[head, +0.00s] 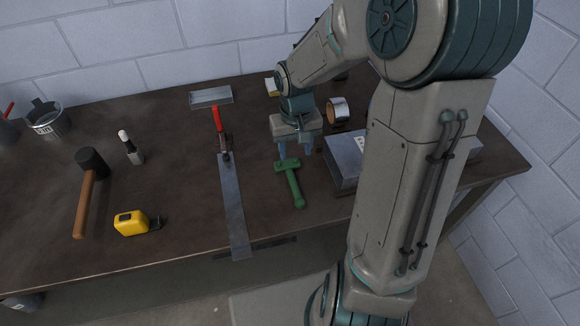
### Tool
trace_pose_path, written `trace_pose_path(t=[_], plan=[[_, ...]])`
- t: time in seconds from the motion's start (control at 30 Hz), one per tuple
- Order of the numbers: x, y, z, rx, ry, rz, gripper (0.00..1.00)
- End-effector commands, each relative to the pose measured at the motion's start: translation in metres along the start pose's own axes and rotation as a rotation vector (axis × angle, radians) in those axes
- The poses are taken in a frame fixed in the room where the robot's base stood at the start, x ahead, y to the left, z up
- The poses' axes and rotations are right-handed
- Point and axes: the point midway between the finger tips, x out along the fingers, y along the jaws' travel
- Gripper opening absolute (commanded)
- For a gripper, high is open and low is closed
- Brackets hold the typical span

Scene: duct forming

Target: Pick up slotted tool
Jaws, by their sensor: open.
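A green T-shaped tool (290,184) lies on the dark workbench, its wide head toward the back and its handle toward the front edge. A red-handled tool (218,119) with a broad flat metal head lies to its left. No slot can be made out on either, so I cannot tell which is the slotted tool. My gripper (296,148) points down above the bench, just behind the green tool's head. Its fingers are apart and nothing shows between them. My arm hides part of the bench's right side.
The workbench (180,180) also carries a long metal strip (233,200), a mallet (88,185), a yellow tape measure (131,223), a marker-like bottle (130,148), a tape roll (338,112) and a grey metal box (345,160). A metal can (46,120) stands back left.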

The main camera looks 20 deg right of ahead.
Motion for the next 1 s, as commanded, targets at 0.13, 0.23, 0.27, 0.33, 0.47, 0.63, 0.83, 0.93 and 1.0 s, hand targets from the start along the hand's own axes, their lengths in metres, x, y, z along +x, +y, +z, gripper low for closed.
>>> trace_pose_path(t=[0.13,0.23,0.27,0.33,0.47,0.63,0.83,0.93,1.0], plan=[[0.017,0.0,-0.001,-0.001,-0.007,-0.005,0.47],[0.036,-0.001,-0.001,-0.002,-0.006,-0.007,0.47],[0.043,-0.001,0.0,-0.001,-0.008,-0.006,0.47],[0.056,-0.001,0.0,-0.002,-0.007,-0.006,0.47],[0.074,-0.001,-0.001,-0.001,-0.004,-0.005,0.47],[0.086,-0.001,-0.001,-0.001,-0.002,-0.004,0.47],[0.101,-0.002,0.002,-0.002,-0.006,-0.005,0.47],[0.115,-0.003,0.003,-0.002,-0.006,-0.006,0.47],[0.124,-0.003,0.003,-0.001,-0.005,-0.004,0.47]])
